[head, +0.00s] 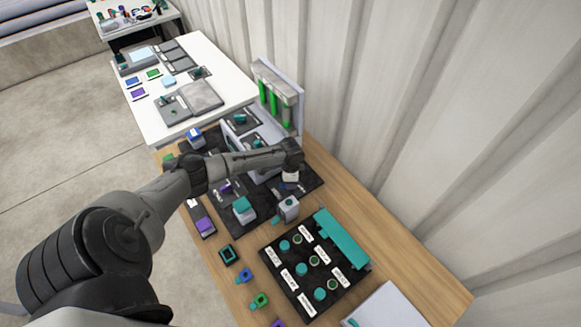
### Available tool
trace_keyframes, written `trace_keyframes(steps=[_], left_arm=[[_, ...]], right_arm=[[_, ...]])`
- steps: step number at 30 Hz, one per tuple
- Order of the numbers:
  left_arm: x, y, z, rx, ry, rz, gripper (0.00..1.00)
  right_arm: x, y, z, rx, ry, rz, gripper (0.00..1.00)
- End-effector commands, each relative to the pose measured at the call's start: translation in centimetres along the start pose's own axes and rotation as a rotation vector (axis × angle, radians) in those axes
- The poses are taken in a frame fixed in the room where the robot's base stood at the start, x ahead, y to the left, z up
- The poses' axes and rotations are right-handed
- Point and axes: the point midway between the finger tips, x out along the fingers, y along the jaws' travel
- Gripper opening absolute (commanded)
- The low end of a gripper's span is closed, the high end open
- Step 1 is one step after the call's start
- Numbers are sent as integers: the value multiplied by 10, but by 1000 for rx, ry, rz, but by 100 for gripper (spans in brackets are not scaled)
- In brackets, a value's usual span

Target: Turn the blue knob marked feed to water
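A blue-topped block (194,135) stands at the far left of the dark plate on the wooden table; it may be the blue knob, but no feed or water marking is legible. My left arm reaches across the table from the lower left, passing in front of part of the dark plate. My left gripper (290,176) points down over the right side of that plate, well to the right of the blue-topped block. Its fingers are too small and hidden to tell open from shut. My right gripper is not in view.
A teal-topped block (243,207) and a grey block (288,207) stand near the gripper. A black panel (290,296) with teal knobs and a teal bar (341,239) lies in front. A gauge stand (276,92) with green tubes rises behind. The corrugated wall bounds the right.

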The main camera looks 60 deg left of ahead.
Motion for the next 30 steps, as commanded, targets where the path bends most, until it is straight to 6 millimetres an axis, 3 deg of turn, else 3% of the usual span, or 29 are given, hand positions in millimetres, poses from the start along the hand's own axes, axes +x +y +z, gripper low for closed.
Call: trace_keyframes(steps=[6, 15, 21, 30], left_arm=[[-47, -1, 0, 2, 1, -3, 42], [-94, 0, 0, 2, 1, -2, 42], [-109, 0, 0, 1, 0, -1, 42], [-113, 0, 0, 1, 0, 0, 42]], right_arm=[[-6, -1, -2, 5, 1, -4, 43], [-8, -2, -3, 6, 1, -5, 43], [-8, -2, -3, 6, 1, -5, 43], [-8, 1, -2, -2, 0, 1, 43]])
